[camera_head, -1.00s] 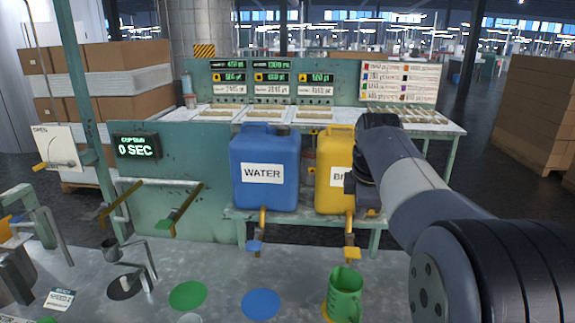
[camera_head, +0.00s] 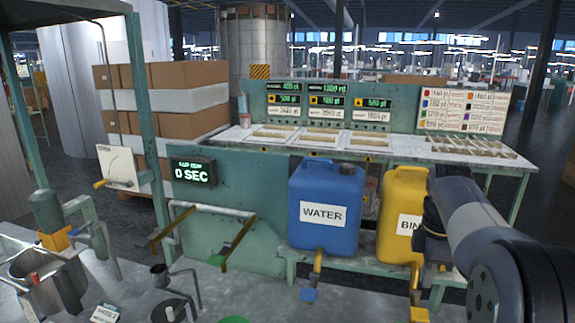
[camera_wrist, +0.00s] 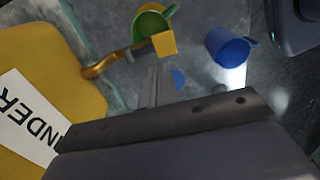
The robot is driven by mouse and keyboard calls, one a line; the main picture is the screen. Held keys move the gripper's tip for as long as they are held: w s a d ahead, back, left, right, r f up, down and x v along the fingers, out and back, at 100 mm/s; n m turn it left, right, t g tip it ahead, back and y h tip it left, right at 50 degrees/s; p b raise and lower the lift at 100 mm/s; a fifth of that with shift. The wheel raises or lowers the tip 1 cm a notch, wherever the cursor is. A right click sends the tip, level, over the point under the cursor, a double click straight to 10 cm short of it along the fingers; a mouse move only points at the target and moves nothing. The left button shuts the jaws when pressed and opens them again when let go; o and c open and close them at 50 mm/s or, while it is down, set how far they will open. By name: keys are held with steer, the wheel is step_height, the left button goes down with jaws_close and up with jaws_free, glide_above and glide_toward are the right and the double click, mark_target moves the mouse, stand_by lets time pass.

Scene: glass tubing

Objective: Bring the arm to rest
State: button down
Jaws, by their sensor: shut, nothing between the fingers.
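My gripper (camera_wrist: 154,86) shows in the wrist view with its thin fingers shut together and nothing between them. In the head view my arm comes in from the right, and its wrist end overlaps the yellow binder container (camera_head: 395,205); the fingertips cannot be made out there. In the wrist view the yellow container (camera_wrist: 45,60) fills the left side, close to the gripper. The gripper appears apart from the jugs.
The blue water container (camera_head: 325,230) stands left of the yellow one. A yellow-handled tap (camera_wrist: 100,66), a green jug (camera_wrist: 150,22) and a blue jug (camera_wrist: 230,48) lie beyond the fingers. A bench (camera_head: 340,148) stands behind; cardboard boxes (camera_head: 185,135) are stacked left.

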steer(key=r, duration=0.2)
steer(key=s+r, duration=0.1)
steer(key=r, duration=0.1)
steer(key=shift+r, duration=0.35)
steer(key=shift+f, duration=0.1)
